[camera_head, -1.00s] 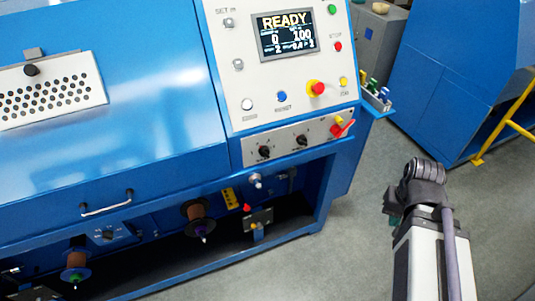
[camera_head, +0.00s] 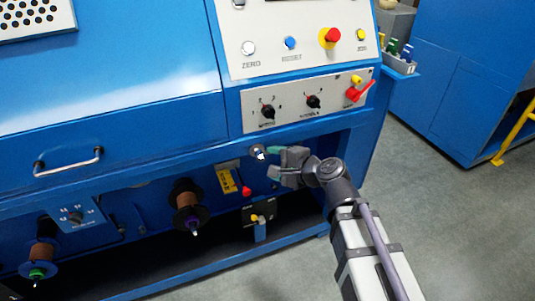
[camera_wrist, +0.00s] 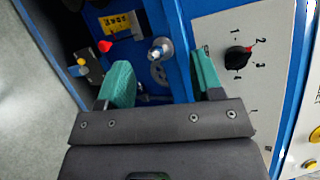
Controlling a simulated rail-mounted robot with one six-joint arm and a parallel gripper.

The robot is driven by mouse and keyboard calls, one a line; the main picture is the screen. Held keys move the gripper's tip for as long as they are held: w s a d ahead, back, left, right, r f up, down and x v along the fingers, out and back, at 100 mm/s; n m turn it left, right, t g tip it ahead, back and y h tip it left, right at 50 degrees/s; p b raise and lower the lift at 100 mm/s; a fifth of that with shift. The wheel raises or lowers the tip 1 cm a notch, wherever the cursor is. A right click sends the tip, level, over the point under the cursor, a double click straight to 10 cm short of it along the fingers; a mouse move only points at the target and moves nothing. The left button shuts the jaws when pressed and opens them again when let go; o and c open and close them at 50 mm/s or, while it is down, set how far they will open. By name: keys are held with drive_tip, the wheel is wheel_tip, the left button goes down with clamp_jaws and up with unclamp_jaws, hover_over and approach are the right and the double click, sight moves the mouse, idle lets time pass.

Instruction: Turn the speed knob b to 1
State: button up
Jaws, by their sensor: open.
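Two black rotary knobs sit on the light panel below the buttons: a left knob (camera_head: 268,112) and a right knob (camera_head: 313,101). I cannot read which is knob b. In the wrist view one black knob (camera_wrist: 238,58) with a red mark has numbers 1 to 4 around it; the mark seems to lie between 2 and 3. My gripper (camera_head: 273,162) is open and empty, below the knob panel. Its teal fingertips (camera_wrist: 163,78) are apart in the wrist view, and the knob lies beyond the right finger, not between them.
A metal stud (camera_head: 258,152) sticks out near my fingertips. A red lever (camera_head: 360,91) is at the panel's right end. Spools (camera_head: 187,206) and a yellow label (camera_head: 226,180) are in the recess below. The grey floor (camera_head: 440,220) at right is clear.

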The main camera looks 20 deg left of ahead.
sight(271, 115)
drive_tip(key=shift+o, duration=0.4)
drive_tip(key=w+r+m+t, duration=0.1)
drive_tip(key=m, duration=0.1)
drive_tip(key=w+r+m+t, duration=0.1)
drive_tip(key=m, duration=0.2)
drive_tip(key=w+a+r+m+t+y+p, duration=0.1)
drive_tip(key=m+t, duration=0.1)
drive_tip(key=shift+w+r, duration=0.1)
drive_tip(key=shift+w, duration=0.1)
wheel_tip(271, 115, up, 2)
drive_tip(key=w+d+m+t+h, duration=0.1)
drive_tip(key=w+d+m+t, duration=0.25)
drive_tip(key=m, duration=0.45)
drive_tip(key=x, duration=1.1)
drive_tip(key=shift+s+a+p, duration=0.3)
drive_tip(key=shift+a, duration=0.05)
drive_tip(key=c, duration=0.9)
drive_tip(key=shift+s+n, duration=0.1)
drive_tip(key=shift+n, duration=0.2)
drive_tip(key=n, duration=0.5)
drive_tip(key=shift+h+p, duration=0.3)
drive_tip(key=shift+p, duration=0.1)
drive_tip(key=n, duration=0.5)
drive_tip(key=shift+n+h, duration=0.3)
drive_tip(key=shift+n, duration=0.1)
